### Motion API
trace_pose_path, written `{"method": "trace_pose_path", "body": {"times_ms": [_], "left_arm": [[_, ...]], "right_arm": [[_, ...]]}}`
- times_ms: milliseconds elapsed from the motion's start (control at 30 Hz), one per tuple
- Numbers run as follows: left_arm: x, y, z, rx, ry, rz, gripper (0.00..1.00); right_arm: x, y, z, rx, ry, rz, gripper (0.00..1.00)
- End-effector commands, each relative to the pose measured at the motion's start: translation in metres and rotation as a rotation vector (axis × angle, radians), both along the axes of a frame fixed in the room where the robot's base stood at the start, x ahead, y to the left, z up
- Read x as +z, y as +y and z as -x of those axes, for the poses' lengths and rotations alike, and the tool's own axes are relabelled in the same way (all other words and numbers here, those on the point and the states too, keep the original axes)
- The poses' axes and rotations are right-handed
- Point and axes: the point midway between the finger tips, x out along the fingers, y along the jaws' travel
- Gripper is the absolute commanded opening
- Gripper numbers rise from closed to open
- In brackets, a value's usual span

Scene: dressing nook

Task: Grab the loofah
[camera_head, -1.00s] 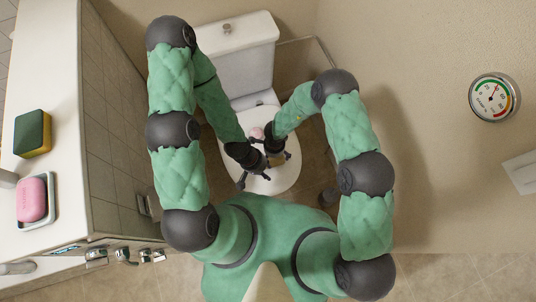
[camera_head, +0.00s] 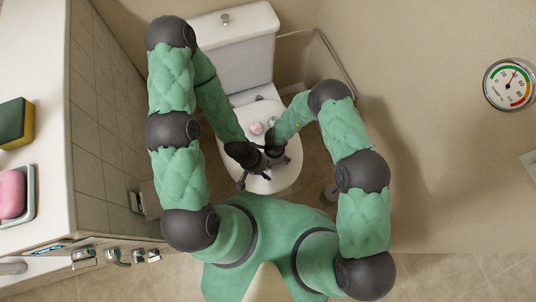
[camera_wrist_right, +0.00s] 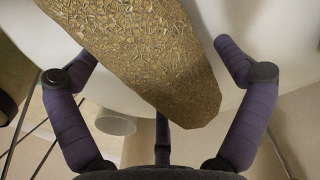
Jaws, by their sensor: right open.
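The loofah (camera_wrist_right: 160,60), a long gold-brown piece with a rough mesh-like texture, shows in the right wrist view. It slants from the top left to a rounded end at centre right. My right gripper (camera_wrist_right: 153,55) is open, with its fingers on either side of the loofah and visible gaps at both sides. In the head view my right gripper (camera_head: 276,160) is over the closed toilet lid, and the loofah cannot be made out there. My left gripper (camera_head: 254,181) is over the lid close beside it; its opening is unclear.
A pink ball (camera_head: 256,128) and a small pale green thing (camera_head: 272,121) lie on the toilet lid (camera_head: 283,181). The cistern (camera_head: 232,55) stands behind. At left, a counter (camera_head: 45,100) holds a sponge (camera_head: 14,122) and pink soap (camera_head: 10,193). A gauge (camera_head: 510,85) hangs on the right wall.

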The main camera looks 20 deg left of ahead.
Motion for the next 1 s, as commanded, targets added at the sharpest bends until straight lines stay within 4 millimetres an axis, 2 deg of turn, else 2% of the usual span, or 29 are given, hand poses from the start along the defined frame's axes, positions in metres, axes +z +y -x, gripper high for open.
{"method": "trace_pose_path", "body": {"times_ms": [67, 200, 667, 867, 1000], "left_arm": [[0.001, 0.000, 0.000, 0.000, 0.000, 0.000, 0.40], [0.001, 0.000, 0.000, 0.000, 0.000, 0.000, 0.40], [0.003, 0.000, 0.000, 0.000, 0.000, 0.000, 0.40], [0.012, 0.000, 0.000, 0.000, 0.000, 0.000, 0.40], [0.026, 0.000, 0.000, 0.000, 0.000, 0.000, 0.40]], "right_arm": [[0.001, 0.000, 0.000, 0.000, 0.000, 0.000, 0.97], [0.001, 0.000, 0.000, 0.000, 0.000, 0.000, 0.58], [0.005, 0.000, 0.000, 0.000, 0.000, 0.000, 0.57], [0.025, 0.000, -0.001, 0.001, -0.001, -0.001, 0.57], [0.054, 0.001, -0.001, 0.002, -0.003, -0.001, 0.57]]}}
